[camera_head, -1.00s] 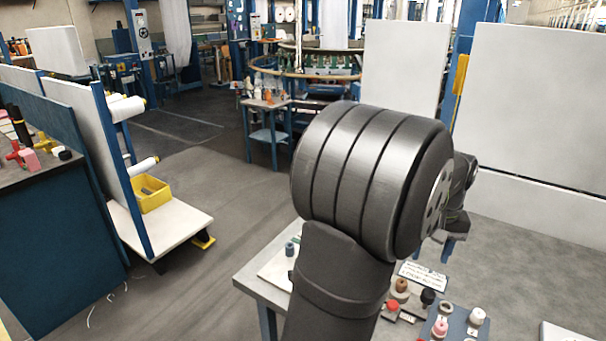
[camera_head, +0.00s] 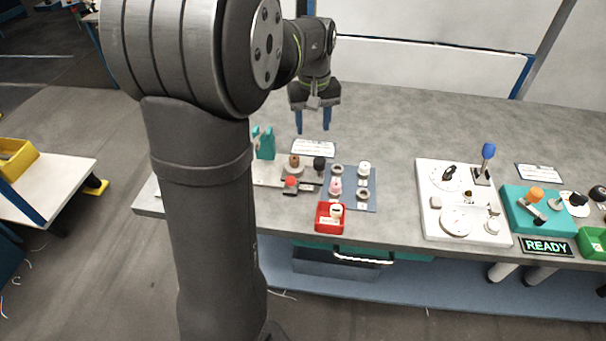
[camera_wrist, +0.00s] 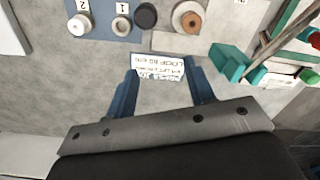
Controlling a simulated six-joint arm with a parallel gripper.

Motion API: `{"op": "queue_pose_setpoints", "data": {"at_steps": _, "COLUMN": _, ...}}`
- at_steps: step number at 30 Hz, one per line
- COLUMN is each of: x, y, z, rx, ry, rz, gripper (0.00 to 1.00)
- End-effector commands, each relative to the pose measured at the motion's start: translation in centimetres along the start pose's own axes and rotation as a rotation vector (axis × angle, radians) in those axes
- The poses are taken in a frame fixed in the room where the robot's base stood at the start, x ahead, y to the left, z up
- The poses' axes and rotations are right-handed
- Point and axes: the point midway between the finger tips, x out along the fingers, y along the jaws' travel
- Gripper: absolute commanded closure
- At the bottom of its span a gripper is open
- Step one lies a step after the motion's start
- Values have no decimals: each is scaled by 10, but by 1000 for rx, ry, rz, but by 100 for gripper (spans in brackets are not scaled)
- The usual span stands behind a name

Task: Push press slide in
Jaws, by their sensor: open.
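My gripper (camera_head: 312,120) is open and empty, its two blue fingers pointing down above the back of the workbench (camera_head: 400,130). In the wrist view the fingers (camera_wrist: 162,90) stand on either side of a printed card (camera_wrist: 157,67). No part is clearly marked as the press slide. A grey fixture with a brown knob (camera_head: 295,160), a black knob (camera_head: 319,163) and a red knob (camera_head: 290,182) lies in front of my gripper, apart from it. The brown knob (camera_wrist: 190,20) and black knob (camera_wrist: 145,15) also show in the wrist view. My arm hides the bench's left part.
A teal block (camera_head: 265,143) stands left of the knobs. A blue plate (camera_head: 370,197) with numbered pieces and a red bin (camera_head: 329,218) are nearby. Farther right are a white dial panel (camera_head: 433,222), a teal fixture (camera_head: 515,215) with an orange knob and a READY sign (camera_head: 546,246). The bench's back is clear.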

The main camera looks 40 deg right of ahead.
Motion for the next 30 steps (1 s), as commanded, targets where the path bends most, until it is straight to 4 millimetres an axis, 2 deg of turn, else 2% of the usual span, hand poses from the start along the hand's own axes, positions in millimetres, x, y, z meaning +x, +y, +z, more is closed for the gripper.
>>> {"op": "queue_pose_setpoints", "data": {"at_steps": 4, "x": -9, "y": 2, "z": 3, "rx": -29, "ry": 2, "rz": 1, "gripper": 50}}
{"op": "queue_pose_setpoints", "data": {"at_steps": 12, "x": -83, "y": 8, "z": 35, "rx": -312, "ry": 4, "rz": 3, "gripper": 50}}
{"op": "queue_pose_setpoints", "data": {"at_steps": 16, "x": -101, "y": 8, "z": 45, "rx": -396, "ry": 2, "rz": 2, "gripper": 50}}
{"op": "queue_pose_setpoints", "data": {"at_steps": 19, "x": -98, "y": 8, "z": 48, "rx": -415, "ry": -1, "rz": -1, "gripper": 50}}
{"op": "queue_pose_setpoints", "data": {"at_steps": 22, "x": -85, "y": 8, "z": 47, "rx": -415, "ry": -2, "rz": -3, "gripper": 50}}
{"op": "queue_pose_setpoints", "data": {"at_steps": 30, "x": -27, "y": 8, "z": 47, "rx": -413, "ry": -3, "rz": -3, "gripper": 50}}
